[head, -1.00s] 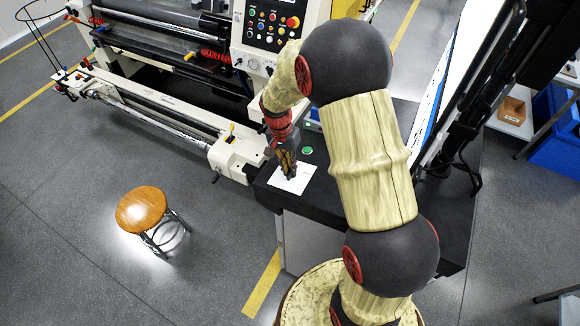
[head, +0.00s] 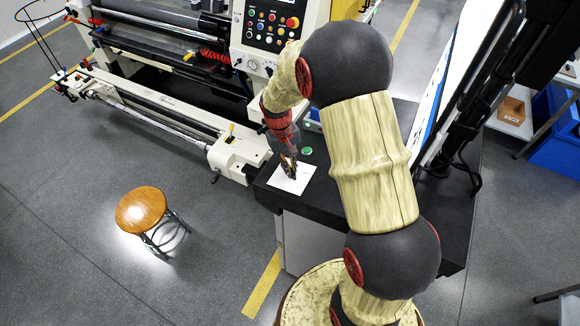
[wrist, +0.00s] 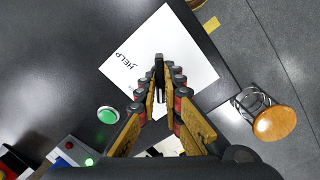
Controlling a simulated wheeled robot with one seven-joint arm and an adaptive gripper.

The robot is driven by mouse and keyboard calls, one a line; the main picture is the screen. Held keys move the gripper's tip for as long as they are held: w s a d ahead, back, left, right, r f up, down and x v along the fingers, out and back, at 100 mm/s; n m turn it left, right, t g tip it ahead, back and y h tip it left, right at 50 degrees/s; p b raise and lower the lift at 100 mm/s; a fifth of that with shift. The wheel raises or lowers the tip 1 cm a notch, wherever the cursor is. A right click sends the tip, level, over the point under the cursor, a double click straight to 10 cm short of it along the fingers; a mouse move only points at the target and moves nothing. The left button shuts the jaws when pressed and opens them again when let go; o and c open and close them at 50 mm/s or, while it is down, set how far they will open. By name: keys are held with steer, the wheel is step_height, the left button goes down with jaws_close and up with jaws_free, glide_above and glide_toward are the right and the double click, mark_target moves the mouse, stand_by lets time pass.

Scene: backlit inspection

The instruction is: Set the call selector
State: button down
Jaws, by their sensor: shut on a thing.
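A white plate (head: 305,177) lies on the dark bench top near its front left corner. In the wrist view the plate (wrist: 195,70) carries the printed word HELP at its left side. A small dark selector knob (wrist: 159,60) stands on the plate, between my fingertips. My gripper (head: 289,173) points down over the plate and is shut on the knob. In the head view the knob is hidden by the fingers.
A round green button (wrist: 108,115) sits on the bench beside the plate, also seen in the head view (head: 307,150). A wooden stool (head: 141,210) stands on the floor to the left. A cream machine with a control panel (head: 272,24) is behind.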

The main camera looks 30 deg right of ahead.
steer(key=shift+w+r+n, duration=0.1)
steer(key=shift+n, duration=0.5)
steer(key=c, duration=2)
jaws_free()
steer(key=shift+o, duration=0.4)
step_height(320, 180, up, 12)
steer(key=w+a, duration=0.1)
steer(key=shift+w, duration=0.25)
